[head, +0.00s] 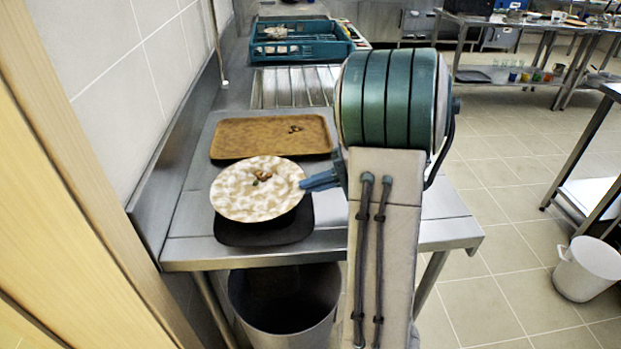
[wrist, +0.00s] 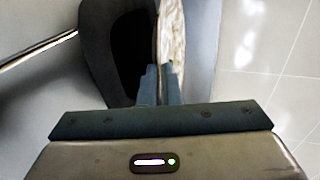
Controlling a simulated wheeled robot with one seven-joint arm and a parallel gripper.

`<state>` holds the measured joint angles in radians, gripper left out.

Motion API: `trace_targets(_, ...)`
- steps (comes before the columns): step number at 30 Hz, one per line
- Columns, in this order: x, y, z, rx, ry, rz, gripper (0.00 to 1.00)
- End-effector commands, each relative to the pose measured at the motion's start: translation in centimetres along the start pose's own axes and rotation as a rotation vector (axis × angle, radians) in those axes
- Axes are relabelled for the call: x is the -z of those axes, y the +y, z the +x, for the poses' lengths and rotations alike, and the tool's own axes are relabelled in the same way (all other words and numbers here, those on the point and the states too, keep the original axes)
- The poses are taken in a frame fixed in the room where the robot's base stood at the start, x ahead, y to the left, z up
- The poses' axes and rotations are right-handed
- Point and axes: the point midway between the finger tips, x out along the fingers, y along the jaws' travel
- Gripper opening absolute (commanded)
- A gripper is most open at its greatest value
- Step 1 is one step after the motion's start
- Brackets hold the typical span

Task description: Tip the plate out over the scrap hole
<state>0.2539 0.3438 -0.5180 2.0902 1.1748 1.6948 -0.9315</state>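A cream-and-tan patterned plate (head: 240,190) is in the air above the scrap hole, with a few food scraps (head: 262,177) near its middle. My gripper (head: 306,184) is shut on the plate's right rim. In the wrist view the plate (wrist: 173,35) shows nearly edge-on, between the fingertips (wrist: 160,80). The scrap hole's black surround (head: 262,233) lies on the steel counter below, and the plate hides the opening in the head view. The wrist view shows the black surround (wrist: 95,50) and part of its dark opening (wrist: 132,50).
A brown tray (head: 235,148) with small scraps on it lies just behind the plate. A teal crate (head: 315,50) stands farther back. A grey bin (head: 245,320) is under the counter's front edge. A wall (head: 130,90) borders the left; open floor lies to the right.

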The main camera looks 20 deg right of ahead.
Motion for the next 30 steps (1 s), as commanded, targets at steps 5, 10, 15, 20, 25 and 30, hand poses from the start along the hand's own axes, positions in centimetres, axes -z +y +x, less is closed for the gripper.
trace_targets(5,0.0,-1.7,-0.4,-0.05,0.0,-0.004,0.0)
trace_targets(10,-0.1,-2.7,-0.6,-0.1,-0.001,-0.007,0.0)
trace_targets(15,-0.1,-3.6,-0.7,-0.149,0.0,-0.008,0.0)
trace_targets(20,-0.1,-4.5,-1.0,-0.194,0.0,-0.009,0.0)
trace_targets(25,-0.1,-5.4,-1.2,-0.239,0.002,-0.01,0.0)
trace_targets(30,-0.1,-6.2,-1.4,-0.285,0.003,-0.011,0.0)
